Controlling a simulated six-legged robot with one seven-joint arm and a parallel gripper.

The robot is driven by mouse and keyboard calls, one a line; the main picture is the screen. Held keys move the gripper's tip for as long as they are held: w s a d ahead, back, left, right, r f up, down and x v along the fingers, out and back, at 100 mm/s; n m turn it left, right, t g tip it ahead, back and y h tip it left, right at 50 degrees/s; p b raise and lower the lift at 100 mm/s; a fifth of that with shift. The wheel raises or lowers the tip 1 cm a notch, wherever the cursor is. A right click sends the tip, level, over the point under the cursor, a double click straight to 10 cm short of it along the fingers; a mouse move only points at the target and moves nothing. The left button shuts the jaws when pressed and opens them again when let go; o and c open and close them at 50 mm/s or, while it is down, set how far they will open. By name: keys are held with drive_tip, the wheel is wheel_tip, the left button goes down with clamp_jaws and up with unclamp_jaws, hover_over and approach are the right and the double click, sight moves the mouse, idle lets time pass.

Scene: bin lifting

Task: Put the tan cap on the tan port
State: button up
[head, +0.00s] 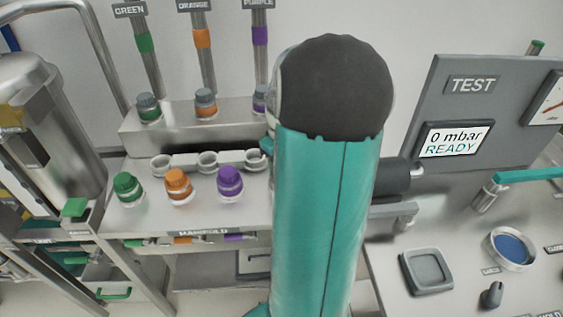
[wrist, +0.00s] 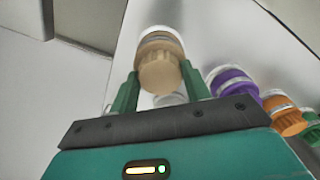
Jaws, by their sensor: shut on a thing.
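In the wrist view, my gripper (wrist: 161,83) has its green fingers on either side of the tan cap (wrist: 159,73) and is shut on it. The tan port (wrist: 157,37), with a pale rim and tan band, shows directly beyond the cap, in line with it. The cap looks close against the port; I cannot tell if it is fully seated. In the head view my own arm hides the cap, the tan port and my gripper.
Green (head: 128,187), orange (head: 178,185) and purple (head: 230,182) caps stand in a row on the manifold. An empty white holder rack (head: 207,162) is behind them. The test panel (head: 470,110) reads 0 mbar, READY. A grey tray (head: 427,271) sits at right.

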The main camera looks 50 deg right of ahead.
drive_tip(key=shift+f, duration=0.35)
idle(0.4)
drive_tip(key=o, duration=1.2)
drive_tip(key=shift+o, duration=0.2)
wheel_tip(320, 180, up, 14)
drive_tip(key=shift+f, duration=0.1)
